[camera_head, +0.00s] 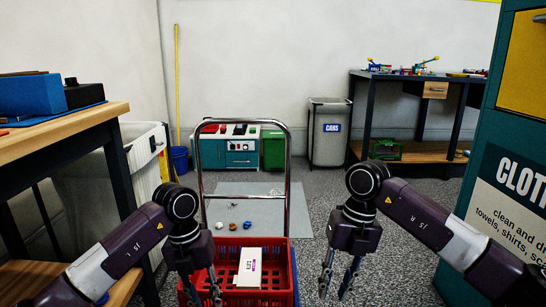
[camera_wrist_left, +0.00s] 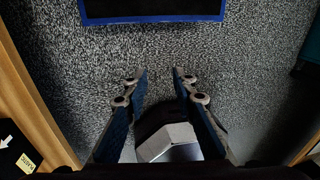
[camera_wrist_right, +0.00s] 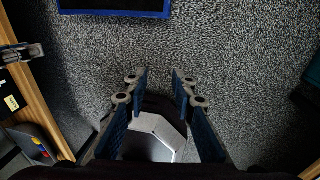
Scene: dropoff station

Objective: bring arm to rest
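My left gripper (camera_head: 201,288) hangs fingers down at the left of the red crate (camera_head: 267,298), partly in front of its rim. In the left wrist view its fingers (camera_wrist_left: 160,76) are apart with only grey floor between the tips. My right gripper (camera_head: 338,280) hangs fingers down just right of the crate, over the floor. In the right wrist view its fingers (camera_wrist_right: 160,76) are also apart and empty. Both arms are bent, with the forearms coming in from the lower corners.
A white labelled box (camera_head: 248,268) lies in the crate, which is on a cart with a metal handle (camera_head: 289,165). A wooden table (camera_head: 75,125) stands close at left, a green clothing bin (camera_head: 490,150) at right. Small items lie on a grey mat (camera_head: 272,205) ahead.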

